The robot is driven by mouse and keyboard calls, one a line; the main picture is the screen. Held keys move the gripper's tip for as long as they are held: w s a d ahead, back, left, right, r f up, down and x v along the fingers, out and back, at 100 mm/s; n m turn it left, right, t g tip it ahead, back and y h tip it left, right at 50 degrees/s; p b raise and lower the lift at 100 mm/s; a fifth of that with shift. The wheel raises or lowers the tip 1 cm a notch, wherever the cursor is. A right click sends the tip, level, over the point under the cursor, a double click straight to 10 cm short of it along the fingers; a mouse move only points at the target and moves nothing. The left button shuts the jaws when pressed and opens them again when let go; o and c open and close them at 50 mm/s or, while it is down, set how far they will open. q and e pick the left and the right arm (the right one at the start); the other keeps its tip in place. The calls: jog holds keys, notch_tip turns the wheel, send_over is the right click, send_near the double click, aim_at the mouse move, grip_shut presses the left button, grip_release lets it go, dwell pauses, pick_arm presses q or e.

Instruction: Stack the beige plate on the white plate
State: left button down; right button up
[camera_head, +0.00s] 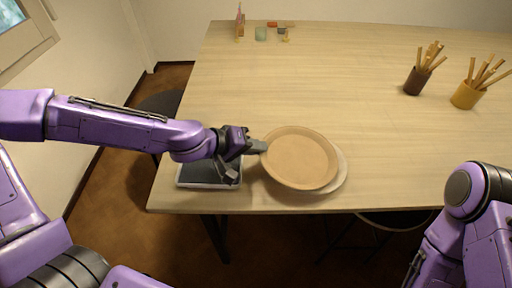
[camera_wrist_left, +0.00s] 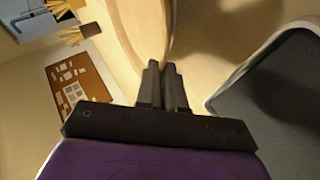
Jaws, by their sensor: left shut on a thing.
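The beige plate (camera_head: 301,158) is near the front edge of the table in the head view, over the white plate (camera_head: 340,178). Only a pale rim of the white plate shows, at the right and lower side. My left gripper (camera_head: 262,147) is shut on the left rim of the beige plate. In the left wrist view the fingers (camera_wrist_left: 163,85) pinch that rim (camera_wrist_left: 158,30). I cannot tell whether the two plates touch. My right arm shows at the lower right of the head view, and its fingers are not visible.
A dark tray (camera_head: 207,184) with a light rim lies under my left gripper, also in the left wrist view (camera_wrist_left: 275,85). A brown cup (camera_head: 412,84) and a yellow cup (camera_head: 464,97) hold sticks at the right. Small items (camera_head: 261,33) stand at the back. The table middle is clear.

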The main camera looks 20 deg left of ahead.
pick_arm(q)
jog(key=shift+w, duration=0.1)
jog(key=shift+f+b, duration=0.3)
jog(key=shift+b, duration=0.05)
jog(key=c, duration=1.7)
grip_release()
jog(key=shift+f, duration=0.15)
jog(key=o, duration=0.4)
jog(key=shift+o, duration=0.2)
